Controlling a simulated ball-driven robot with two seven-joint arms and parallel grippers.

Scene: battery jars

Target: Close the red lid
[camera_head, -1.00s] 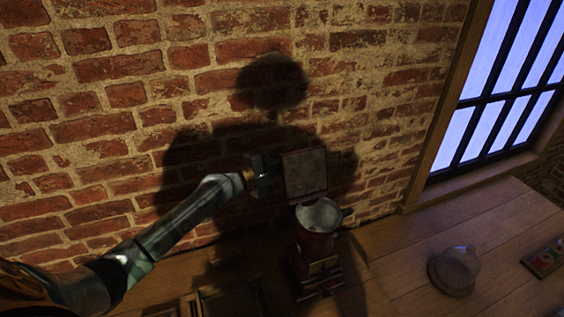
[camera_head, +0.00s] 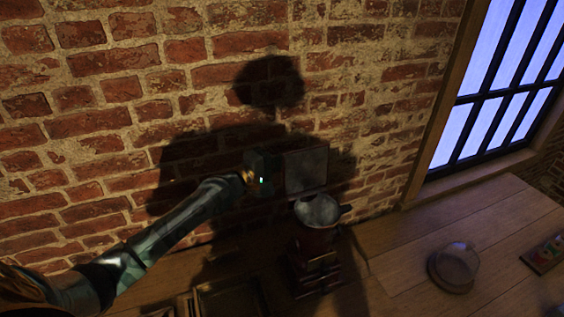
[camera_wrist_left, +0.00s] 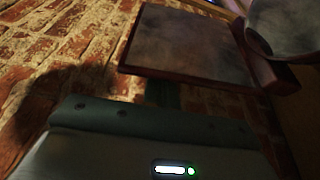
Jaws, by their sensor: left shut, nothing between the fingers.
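The lid (camera_head: 306,171) is a square panel with a grey face. It stands upright in front of the brick wall, behind a round metal bowl (camera_head: 317,209) on a dark red box-like body (camera_head: 316,255). In the left wrist view the lid (camera_wrist_left: 190,42) shows its dark red rim, with the bowl (camera_wrist_left: 285,28) at upper right. My left gripper (camera_head: 272,172) is shut and empty, just left of the lid in the head view. In the wrist view its fingers (camera_wrist_left: 162,93) reach the lid's near edge; I cannot tell whether they touch. My right gripper is not in view.
A brick wall (camera_head: 130,120) stands close behind the lid and gripper. A glass dome on a round base (camera_head: 453,270) and a tray of coloured items (camera_head: 548,255) are on the wooden table (camera_head: 400,255) at right. A dark open box (camera_head: 225,300) lies at front left.

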